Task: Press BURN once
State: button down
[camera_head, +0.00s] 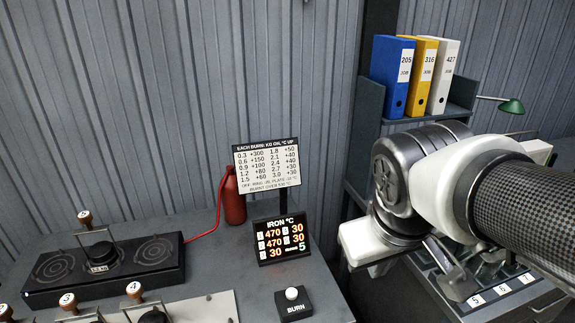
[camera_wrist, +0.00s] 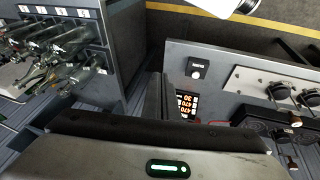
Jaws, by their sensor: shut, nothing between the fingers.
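The BURN button (camera_head: 292,294) is a white round cap on a small black box labelled BURN, on the grey bench top below the display. It also shows in the wrist view (camera_wrist: 196,74), ahead and right of the fingers. My gripper (camera_wrist: 158,98) is shut and empty, apart from the button. In the head view my arm and hand are right of the bench, over the gap and the shelf unit, and the fingertips are hard to make out there. The IRON °C display (camera_head: 282,240) reads 470, 470, 30 on the left, with a green 5 at lower right.
An EACH BURN sign (camera_head: 267,166) stands behind the display, beside a red bottle (camera_head: 233,197) with a red hose. Binders (camera_head: 412,77) stand on a right shelf. Bench around the button is clear.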

jog(key=w+a+f+n+h+b, duration=0.1)
jog(key=w+a+f+n+h, duration=0.25)
jog(key=w+f+n, duration=0.45)
jog(key=n+t, duration=0.3)
jog(key=n, duration=0.6)
send_over(288, 296)
notch_tip(288, 296, down, 6)
jog(key=shift+r+h+b, duration=0.1)
jog(key=shift+h+b, duration=0.25)
notch_tip(288, 296, down, 8)
jog(key=b, duration=0.6)
jog(key=shift+f+b, duration=0.45)
jog(key=shift+b, duration=0.05)
jog(key=shift+f, duration=0.1)
jog(key=shift+f+b, duration=0.3)
jog(key=shift+b, duration=0.25)
